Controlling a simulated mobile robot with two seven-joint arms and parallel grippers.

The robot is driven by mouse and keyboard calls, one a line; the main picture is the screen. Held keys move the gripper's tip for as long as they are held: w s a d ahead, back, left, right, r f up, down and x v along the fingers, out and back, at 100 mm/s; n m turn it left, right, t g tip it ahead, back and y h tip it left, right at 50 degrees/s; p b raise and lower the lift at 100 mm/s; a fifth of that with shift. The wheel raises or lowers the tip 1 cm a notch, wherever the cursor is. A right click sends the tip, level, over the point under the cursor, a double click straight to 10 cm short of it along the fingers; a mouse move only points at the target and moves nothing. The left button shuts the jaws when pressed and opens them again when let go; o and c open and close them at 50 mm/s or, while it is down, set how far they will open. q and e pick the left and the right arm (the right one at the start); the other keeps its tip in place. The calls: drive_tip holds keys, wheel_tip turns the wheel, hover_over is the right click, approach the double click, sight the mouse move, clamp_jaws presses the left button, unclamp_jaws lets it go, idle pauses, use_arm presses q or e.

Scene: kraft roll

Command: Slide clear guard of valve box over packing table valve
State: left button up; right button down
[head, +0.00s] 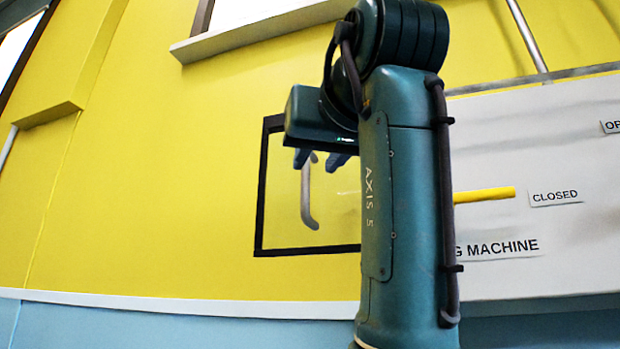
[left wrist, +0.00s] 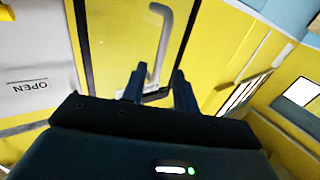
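The clear guard (head: 259,200) is a see-through pane with a black frame on the yellow wall, left of the white panel; my arm hides its right part. Its grey bar handle (head: 308,200) stands upright. My left gripper (head: 322,160) is at the handle's upper end, fingers apart. In the left wrist view the handle (left wrist: 160,45) lies between and beyond the open fingers (left wrist: 158,88); I see no contact. The yellow valve lever (head: 490,194) lies level, right of my arm, pointing to the CLOSED label (head: 555,197). My right gripper is out of view.
The white panel (head: 560,265) carries labels, with "G MACHINE" readable in part. An OPEN label (left wrist: 27,84) shows upside down in the left wrist view. A ledge (head: 255,35) juts out above the guard. The yellow wall left of the guard is bare.

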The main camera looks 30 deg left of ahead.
sight(306, 176)
use_arm(q)
drive_tip(key=x, duration=0.7)
drive_tip(key=shift+p, duration=0.3)
drive_tip(key=shift+c, duration=0.4)
clamp_jaws()
